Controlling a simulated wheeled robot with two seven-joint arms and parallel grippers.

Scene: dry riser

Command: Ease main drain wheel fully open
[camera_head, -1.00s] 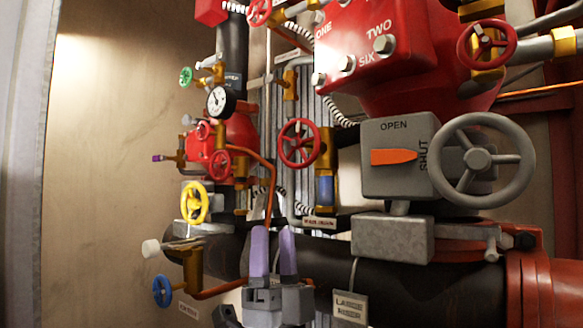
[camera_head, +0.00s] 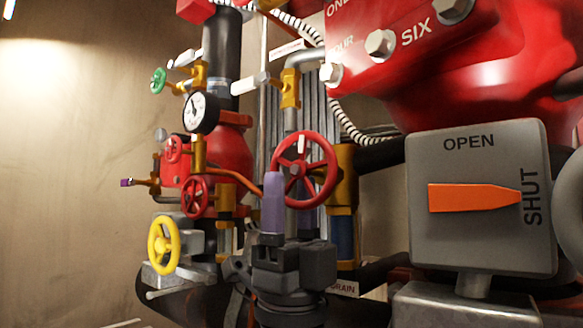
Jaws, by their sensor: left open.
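The main drain wheel is a red spoked handwheel (camera_head: 331,163) on a brass valve in the middle of the view, with a small white mark near its top. A tag ending in "DRAIN" (camera_head: 345,288) shows below it. My left gripper (camera_head: 290,195) comes up from below, open, with two purple fingers at the wheel's lower left. One finger overlaps the rim in the picture; the other is partly hidden around the lower rim. I cannot tell whether they touch it. My right gripper is not in view.
A grey box marked OPEN and SHUT with an orange pointer (camera_head: 470,198) stands close at right, under a large red housing (camera_head: 480,75). At left are a gauge (camera_head: 201,112), smaller red wheels (camera_head: 196,197) and a yellow wheel (camera_head: 164,245). The far left wall is clear.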

